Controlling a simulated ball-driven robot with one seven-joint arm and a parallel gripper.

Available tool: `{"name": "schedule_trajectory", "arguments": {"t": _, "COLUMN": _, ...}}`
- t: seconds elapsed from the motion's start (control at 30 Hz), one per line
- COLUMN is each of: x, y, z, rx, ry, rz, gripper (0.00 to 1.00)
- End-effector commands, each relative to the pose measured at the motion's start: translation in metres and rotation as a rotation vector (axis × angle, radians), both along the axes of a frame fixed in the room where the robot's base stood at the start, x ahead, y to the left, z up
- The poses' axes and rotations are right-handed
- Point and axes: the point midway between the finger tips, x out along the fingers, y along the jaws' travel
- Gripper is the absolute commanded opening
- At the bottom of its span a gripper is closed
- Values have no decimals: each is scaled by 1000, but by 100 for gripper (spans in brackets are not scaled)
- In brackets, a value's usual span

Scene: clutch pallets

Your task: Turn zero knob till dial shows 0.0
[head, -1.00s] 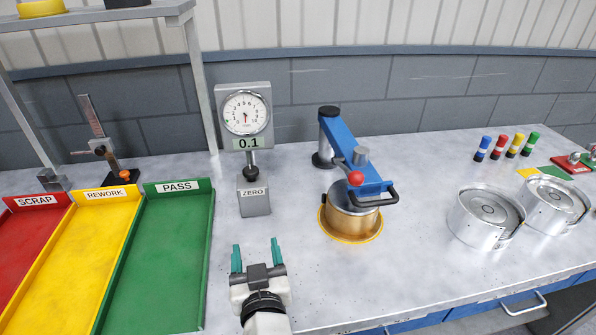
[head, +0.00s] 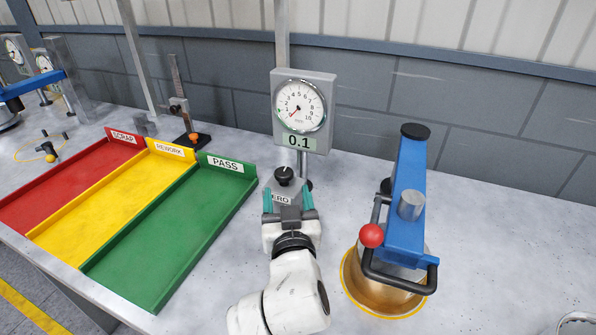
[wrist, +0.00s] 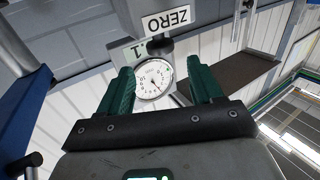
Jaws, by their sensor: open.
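The dial gauge (head: 300,105) stands at the back of the bench, its small display (head: 299,141) reading 0.1. The black zero knob (head: 284,175) sits below it on the grey block with the ZERO label (head: 282,199), which is partly hidden by my gripper. My gripper (head: 288,198) is open, its teal fingers pointing toward the block just in front of and below the knob. In the wrist view the gauge face (wrist: 153,78) shows upside down between the open fingers (wrist: 162,88), with the ZERO label (wrist: 168,21) above. Nothing is between the fingertips.
A blue lever press (head: 407,200) with a red ball handle stands close on the right, over a gold pot (head: 377,290). Green PASS (head: 160,245), yellow REWORK and red SCRAP trays lie to the left. A small stand (head: 184,115) is behind them.

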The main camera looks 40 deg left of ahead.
Motion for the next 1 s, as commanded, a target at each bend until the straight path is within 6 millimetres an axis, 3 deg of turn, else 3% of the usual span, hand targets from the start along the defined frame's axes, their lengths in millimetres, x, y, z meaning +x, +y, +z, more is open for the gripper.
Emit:
{"name": "schedule_trajectory", "arguments": {"t": 0.5, "x": 56, "y": 48, "z": 0, "rx": -1, "ry": 1, "rz": -3, "gripper": 65}}
{"name": "schedule_trajectory", "arguments": {"t": 1.0, "x": 64, "y": 55, "z": 0, "rx": -1, "ry": 1, "rz": -1, "gripper": 65}}
